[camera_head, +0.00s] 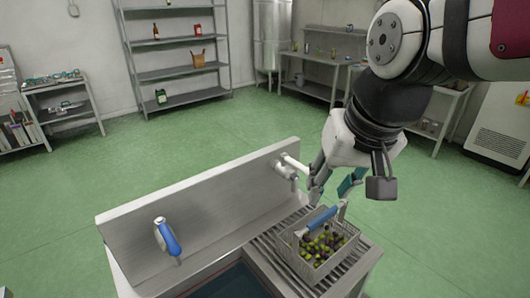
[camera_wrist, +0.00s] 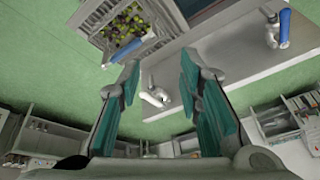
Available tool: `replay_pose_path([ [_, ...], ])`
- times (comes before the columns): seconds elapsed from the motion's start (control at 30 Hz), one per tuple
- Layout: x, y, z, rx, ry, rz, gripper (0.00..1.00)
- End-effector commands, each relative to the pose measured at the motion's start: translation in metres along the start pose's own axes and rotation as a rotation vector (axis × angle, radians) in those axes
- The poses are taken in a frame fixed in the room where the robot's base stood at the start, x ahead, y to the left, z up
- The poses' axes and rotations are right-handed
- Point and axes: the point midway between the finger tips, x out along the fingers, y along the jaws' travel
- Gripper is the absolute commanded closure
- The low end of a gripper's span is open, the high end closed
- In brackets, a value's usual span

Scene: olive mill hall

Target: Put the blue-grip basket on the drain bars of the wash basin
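The blue-grip basket (camera_head: 318,252) is a metal basket of green and dark olives with a blue grip (camera_head: 322,220) across its top. It sits upright on the drain bars (camera_head: 362,272) of the wash basin (camera_head: 232,284). My gripper (camera_head: 333,189) is just beyond and above the basket, near the splashback, apart from the grip. In the wrist view, my gripper (camera_wrist: 159,62) has its teal finger pads wide apart with nothing between them. There, the basket (camera_wrist: 122,28) is at the upper left, beyond the left finger.
A white tap (camera_head: 290,166) sticks out from the splashback (camera_head: 200,203) close to my gripper. A blue-handled fitting (camera_head: 168,238) stands at the basin's left. Steel shelving (camera_head: 180,73), a side table (camera_head: 318,88) and a tool rack (camera_head: 62,98) line the walls. The green floor between is clear.

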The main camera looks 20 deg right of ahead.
Motion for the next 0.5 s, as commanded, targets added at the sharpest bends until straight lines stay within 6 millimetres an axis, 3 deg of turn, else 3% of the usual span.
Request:
replay_pose_path([
  [0.2,-0.018,-0.003,0.039,-0.189,0.082,0.000,0.67],
  [0.5,-0.021,-0.003,0.050,-0.245,0.101,0.004,0.67],
])
